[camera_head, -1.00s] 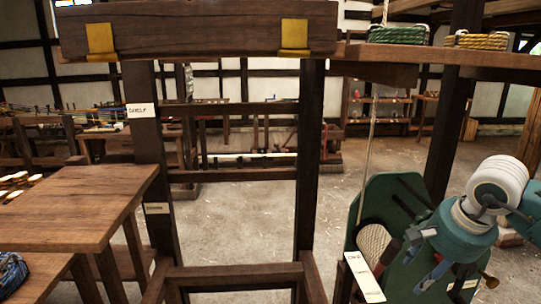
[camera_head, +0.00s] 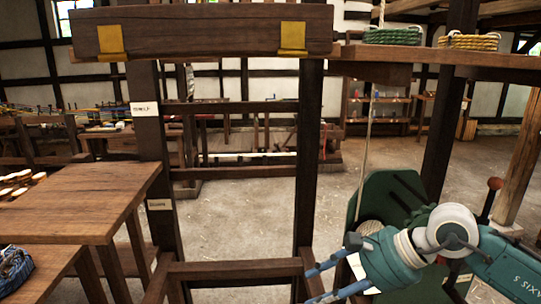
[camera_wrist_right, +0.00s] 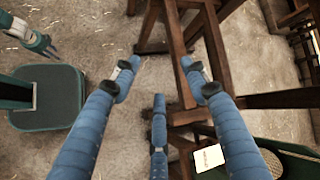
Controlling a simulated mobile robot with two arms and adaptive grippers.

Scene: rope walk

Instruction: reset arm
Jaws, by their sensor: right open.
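My right arm comes in from the right in the head view. Its teal and white wrist ends in blue fingers, and my right gripper (camera_head: 318,284) points left and down over the wooden frame at the bottom. In the right wrist view the fingers of the right gripper (camera_wrist_right: 158,86) are spread apart with nothing between them. Floor and dark timber show past them. What looks like my left gripper (camera_wrist_right: 38,42) hangs at the upper left of that view; its fingers are too small to read. It does not show in the head view.
A dark wooden frame (camera_head: 235,273) stands in front. A wooden table (camera_head: 75,200) is at left, with a blue rope coil (camera_head: 14,268) lower down. A green panel (camera_head: 385,195) is beside my right arm. Green (camera_head: 394,36) and yellow (camera_head: 468,41) rope coils lie on the upper shelf.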

